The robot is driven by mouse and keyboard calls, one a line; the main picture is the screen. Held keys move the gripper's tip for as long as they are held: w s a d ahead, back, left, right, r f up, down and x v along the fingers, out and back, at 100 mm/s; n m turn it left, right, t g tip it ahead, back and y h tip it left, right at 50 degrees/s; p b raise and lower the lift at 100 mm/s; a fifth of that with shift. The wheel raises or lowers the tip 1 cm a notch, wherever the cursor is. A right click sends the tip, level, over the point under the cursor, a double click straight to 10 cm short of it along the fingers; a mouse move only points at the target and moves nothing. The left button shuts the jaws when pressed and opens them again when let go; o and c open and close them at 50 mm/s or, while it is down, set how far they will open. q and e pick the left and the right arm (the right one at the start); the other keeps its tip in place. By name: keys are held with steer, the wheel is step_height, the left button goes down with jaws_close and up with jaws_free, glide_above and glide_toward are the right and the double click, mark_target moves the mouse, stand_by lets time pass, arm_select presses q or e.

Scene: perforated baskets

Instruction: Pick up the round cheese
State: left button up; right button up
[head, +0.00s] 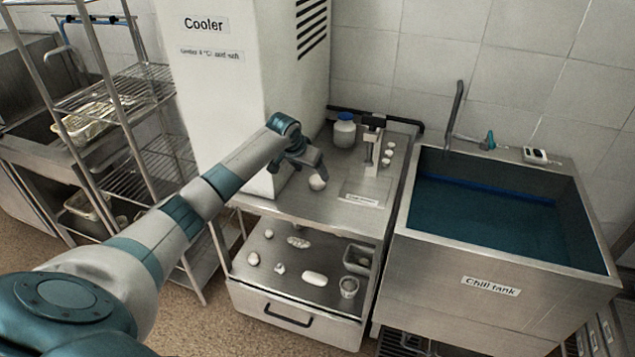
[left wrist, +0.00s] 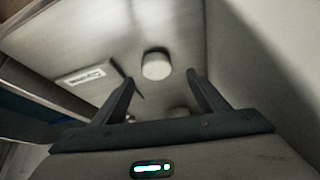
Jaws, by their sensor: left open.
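A white round cheese (head: 317,182) sits on the upper steel top of the middle stand. In the left wrist view it is a short, pale, rounded piece (left wrist: 156,65) ahead of the fingertips, near the middle of the gap. My left gripper (head: 308,163) is open above and just beside the cheese, its jaws pointing down toward the top. The left wrist view shows both dark fingers (left wrist: 160,78) spread apart with nothing held between them. A dim pale patch below the cheese in that view is too blurred to name. My right gripper is not in view.
A blue-lidded jar (head: 344,131), a press-like stand (head: 371,145) and small white pieces (head: 387,157) stand farther back. The cooler (head: 215,95) rises close at left. The chill tank (head: 490,287) is at right. Several white pieces lie on the lower shelf (head: 265,270).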

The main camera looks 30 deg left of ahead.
mark_target(317, 179)
arm_select(q)
steer(key=shift+w+d+f+p, duration=0.2)
steer(key=shift+w+f+p, duration=0.25)
steer(key=shift+f+p, duration=0.3)
steer(key=shift+p+x, duration=0.35)
steer(key=shift+x, duration=1.45)
steer(key=shift+s+d, duration=0.1)
steer(key=shift+s, duration=0.05)
steer(key=c, duration=1.2)
steer(key=shift+o, duration=0.2)
